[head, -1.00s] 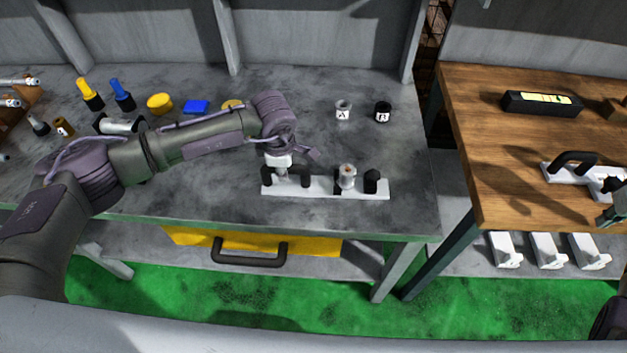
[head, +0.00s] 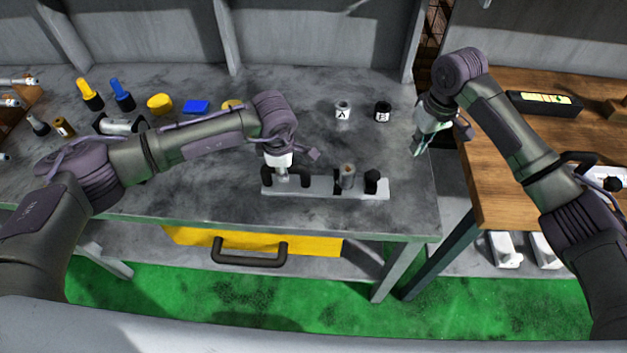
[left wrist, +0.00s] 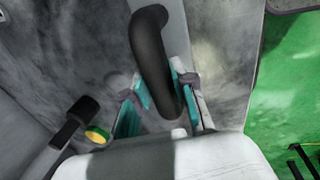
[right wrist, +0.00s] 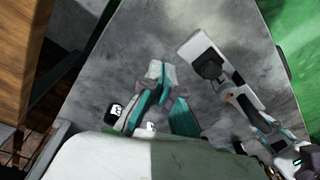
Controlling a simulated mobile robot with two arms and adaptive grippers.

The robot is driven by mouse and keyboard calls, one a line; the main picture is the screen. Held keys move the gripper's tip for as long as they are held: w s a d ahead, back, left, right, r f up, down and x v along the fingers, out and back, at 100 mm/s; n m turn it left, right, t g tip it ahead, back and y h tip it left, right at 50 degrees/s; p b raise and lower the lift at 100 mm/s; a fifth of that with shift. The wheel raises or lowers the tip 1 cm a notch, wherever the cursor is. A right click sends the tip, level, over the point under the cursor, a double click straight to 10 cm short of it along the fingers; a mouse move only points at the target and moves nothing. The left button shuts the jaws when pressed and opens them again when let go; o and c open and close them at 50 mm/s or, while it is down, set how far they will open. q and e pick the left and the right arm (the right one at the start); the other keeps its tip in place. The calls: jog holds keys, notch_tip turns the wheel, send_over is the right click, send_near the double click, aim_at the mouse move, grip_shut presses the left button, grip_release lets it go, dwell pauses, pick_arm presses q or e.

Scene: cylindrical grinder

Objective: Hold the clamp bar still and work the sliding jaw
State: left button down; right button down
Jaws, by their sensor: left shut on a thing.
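The clamp bar (head: 318,187) is a long white bar lying on the grey bench in the head view. A black arched handle (left wrist: 150,50) stands at its left end. My left gripper (head: 282,178) is shut on this handle, with a teal finger on each side in the left wrist view. A grey upright cylinder (head: 347,176) and a black knob (head: 372,182) stand on the bar's right part; which part is the sliding jaw is unclear. My right gripper (head: 417,151) hangs over the bench's right edge, apart from the bar. Its fingertips (right wrist: 160,76) meet, with nothing between them.
Bottles and small parts crowd the bench's back left. A wooden table (head: 478,205) is at the right, across a gap. Bench between cups and bar is clear.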

jog(key=s+a, duration=0.3)
jog(key=a, duration=0.2)
send_over(385, 187)
jog(key=shift+n+g+h, duration=0.3)
jog(key=shift+n+g, duration=0.1)
jog(key=shift+f, duration=3.65)
jog(key=shift+f, duration=1.8)
jog(key=shift+r, duration=0.1)
jog(key=shift+r, duration=1.65)
